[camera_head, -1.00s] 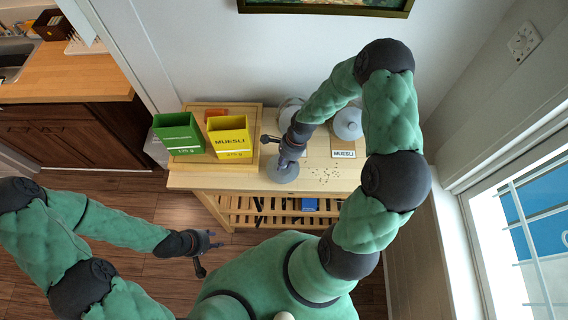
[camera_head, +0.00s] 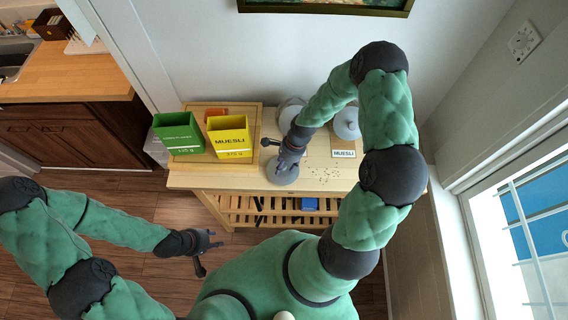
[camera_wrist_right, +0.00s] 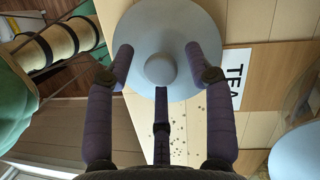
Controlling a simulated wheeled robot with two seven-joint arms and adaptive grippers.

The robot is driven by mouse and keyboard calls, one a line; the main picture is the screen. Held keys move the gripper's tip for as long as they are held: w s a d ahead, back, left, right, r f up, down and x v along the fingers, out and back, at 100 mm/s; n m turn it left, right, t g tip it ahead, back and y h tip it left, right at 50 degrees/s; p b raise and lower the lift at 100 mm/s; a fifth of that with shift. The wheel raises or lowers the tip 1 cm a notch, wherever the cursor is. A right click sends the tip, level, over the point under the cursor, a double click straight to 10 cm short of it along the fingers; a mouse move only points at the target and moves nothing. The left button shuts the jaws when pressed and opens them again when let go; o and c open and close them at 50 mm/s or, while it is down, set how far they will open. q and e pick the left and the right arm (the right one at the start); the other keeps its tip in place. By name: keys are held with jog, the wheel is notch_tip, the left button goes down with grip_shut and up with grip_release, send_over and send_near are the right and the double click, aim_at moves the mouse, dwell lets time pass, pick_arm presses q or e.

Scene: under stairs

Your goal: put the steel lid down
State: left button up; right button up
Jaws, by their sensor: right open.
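The steel lid (camera_head: 284,174) is a round grey disc lying flat near the front edge of the wooden table, below my right gripper. In the right wrist view the lid (camera_wrist_right: 150,18) shows from above with a round knob (camera_wrist_right: 159,69) at its middle. My right gripper (camera_head: 279,156) is open, and its fingers (camera_wrist_right: 159,72) are spread around the knob with gaps at the sides. My left gripper (camera_head: 208,252) is open and empty, low in front of the table at the left.
A yellow muesli box (camera_head: 229,138) and a green box (camera_head: 179,135) stand on a wooden tray at the left. A muesli card (camera_head: 343,154) and scattered crumbs (camera_head: 326,175) lie to the right. A TEA card (camera_wrist_right: 236,79) shows beside the lid.

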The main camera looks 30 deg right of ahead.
jog(key=shift+r, duration=0.15)
jog(key=shift+d+r, duration=0.1)
jog(key=shift+r, duration=0.15)
jog(key=w+v, duration=0.1)
jog(key=v, duration=1)
jog(key=s+a+f+n, duration=0.1)
jog(key=a+f+n, duration=0.1)
jog(key=a, duration=0.1)
jog(key=s+a+f+n, duration=0.1)
jog(key=a+f+n, duration=0.2)
jog(key=s+a+f+n, duration=0.1)
jog(key=a+f+n, duration=0.1)
jog(key=a+f, duration=0.1)
jog(key=shift+s+a+f+n+y, duration=0.25)
jog(key=shift+n+y, duration=0.05)
jog(key=shift+n, duration=0.1)
jog(key=s+a+f+n, duration=0.6)
jog(key=s+a+n, duration=0.2)
jog(key=n, duration=0.1)
jog(key=shift+a+f, duration=0.35)
jog(key=shift+f, duration=0.05)
jog(key=shift+f, duration=0.1)
